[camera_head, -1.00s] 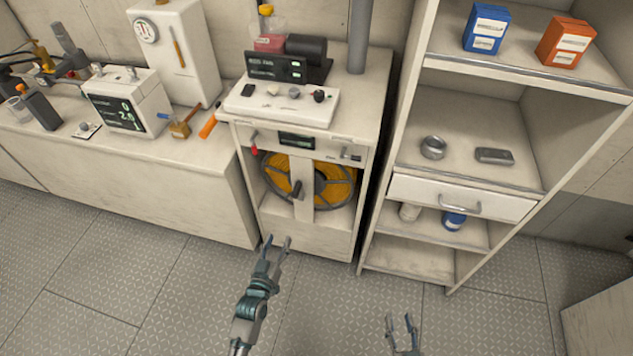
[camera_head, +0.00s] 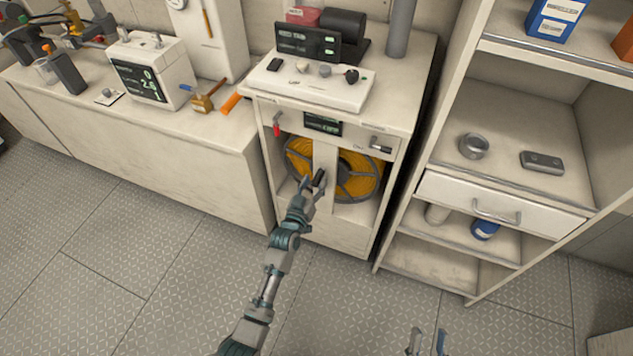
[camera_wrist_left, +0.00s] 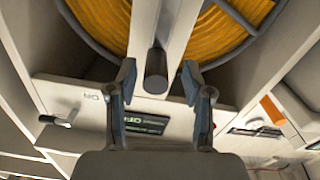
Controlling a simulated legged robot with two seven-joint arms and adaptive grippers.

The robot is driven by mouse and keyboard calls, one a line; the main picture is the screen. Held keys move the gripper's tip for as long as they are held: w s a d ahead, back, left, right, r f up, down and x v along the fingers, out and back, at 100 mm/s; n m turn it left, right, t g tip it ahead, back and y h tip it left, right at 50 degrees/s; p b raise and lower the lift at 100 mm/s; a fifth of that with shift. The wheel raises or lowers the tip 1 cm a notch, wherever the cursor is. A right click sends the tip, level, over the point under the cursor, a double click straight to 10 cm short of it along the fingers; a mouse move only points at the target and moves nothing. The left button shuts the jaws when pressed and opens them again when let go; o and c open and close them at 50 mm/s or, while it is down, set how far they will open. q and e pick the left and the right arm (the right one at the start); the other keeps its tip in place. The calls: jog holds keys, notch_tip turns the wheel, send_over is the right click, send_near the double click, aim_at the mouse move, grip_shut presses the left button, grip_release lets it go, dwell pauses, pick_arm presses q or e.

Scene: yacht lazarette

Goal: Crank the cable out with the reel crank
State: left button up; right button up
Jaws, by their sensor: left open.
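The cable reel (camera_head: 358,180), wound with orange cable, sits in an open bay of the white cabinet behind an upright post (camera_head: 325,160). The reel also shows at the top of the left wrist view (camera_wrist_left: 100,22). The dark crank handle (camera_wrist_left: 156,70) sticks out in front of the post. My left gripper (camera_head: 313,184) is open at the handle. In the left wrist view its fingers (camera_wrist_left: 157,78) stand either side of the handle, with a gap on each side. My right gripper (camera_head: 428,340) is open and empty at the bottom edge, partly cut off.
Above the reel are a small display (camera_head: 323,123), a red-tipped lever (camera_head: 276,126) and a grey lever (camera_head: 380,146). A shelf unit with a drawer (camera_head: 498,205) stands to the right. A bench (camera_head: 150,140) with equipment stands to the left. The floor in front is clear.

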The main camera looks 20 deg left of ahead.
pick_arm(q)
jog(key=shift+w+d+r, duration=0.15)
jog(key=shift+w+d, duration=0.1)
jog(key=shift+w, duration=0.1)
pick_arm(e)
jog(key=shift+s+d+r+t, duration=0.2)
jog(key=shift+s+d+t, duration=0.05)
jog(key=shift+d+t, duration=0.1)
pick_arm(q)
jog(key=shift+a, duration=0.1)
grip_shut()
pick_arm(e)
jog(key=shift+w+a, duration=0.1)
jog(key=shift+a, duration=0.05)
pick_arm(q)
jog(key=shift+a, duration=0.1)
